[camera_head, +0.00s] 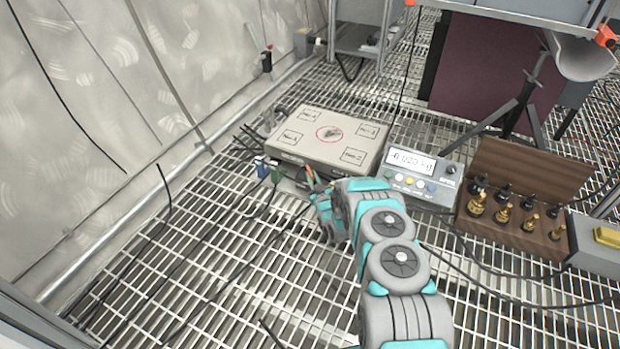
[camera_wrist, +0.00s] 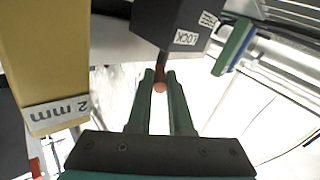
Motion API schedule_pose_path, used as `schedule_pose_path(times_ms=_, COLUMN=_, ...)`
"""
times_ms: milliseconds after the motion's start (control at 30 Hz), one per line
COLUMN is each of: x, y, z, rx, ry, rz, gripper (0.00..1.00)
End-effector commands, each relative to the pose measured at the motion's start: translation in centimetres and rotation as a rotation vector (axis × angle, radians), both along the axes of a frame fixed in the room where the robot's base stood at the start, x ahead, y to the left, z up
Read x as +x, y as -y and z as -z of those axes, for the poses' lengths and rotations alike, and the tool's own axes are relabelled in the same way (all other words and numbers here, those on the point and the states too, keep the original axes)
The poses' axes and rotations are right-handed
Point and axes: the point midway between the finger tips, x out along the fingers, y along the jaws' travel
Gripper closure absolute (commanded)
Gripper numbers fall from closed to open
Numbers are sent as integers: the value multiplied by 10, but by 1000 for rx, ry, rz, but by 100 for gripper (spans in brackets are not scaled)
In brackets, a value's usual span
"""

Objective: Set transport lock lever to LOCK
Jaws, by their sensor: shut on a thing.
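In the wrist view, the transport lock lever (camera_wrist: 160,74) is a short dark red stem with a round red tip. It comes out of a dark block (camera_wrist: 178,28) with white labels reading LOCK and FREE, the LOCK label being nearer the lever. My gripper (camera_wrist: 160,88) has its two green fingers on either side of the lever, closed on it near the tip. In the head view, my gripper (camera_head: 316,188) is at the front edge of the weighing platform (camera_head: 335,137); the lever cannot be made out clearly there.
A yellow piece (camera_wrist: 42,50) marked 2 mm stands close on the left in the wrist view. Green (camera_head: 277,174) and blue (camera_head: 260,166) connectors with cables are left of my gripper. A display box (camera_head: 418,175) and wooden weight case (camera_head: 528,165) stand right. Open grating lies in front.

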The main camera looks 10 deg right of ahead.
Motion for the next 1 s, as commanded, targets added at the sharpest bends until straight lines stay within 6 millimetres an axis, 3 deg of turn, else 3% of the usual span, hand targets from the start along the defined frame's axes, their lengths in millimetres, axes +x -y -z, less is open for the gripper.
schedule_pose_path(times_ms=567, x=2, y=1, z=-2, rx=0, ry=4, rz=-36, gripper=100)
schedule_pose_path(times_ms=600, x=2, y=1, z=-2, rx=0, ry=4, rz=-36, gripper=79)
schedule_pose_path(times_ms=800, x=1, y=1, z=-1, rx=-1, ry=3, rz=-36, gripper=57)
schedule_pose_path(times_ms=867, x=1, y=1, z=-1, rx=-1, ry=2, rz=-36, gripper=52)
schedule_pose_path(times_ms=1000, x=1, y=1, z=-1, rx=-1, ry=1, rz=-36, gripper=52)
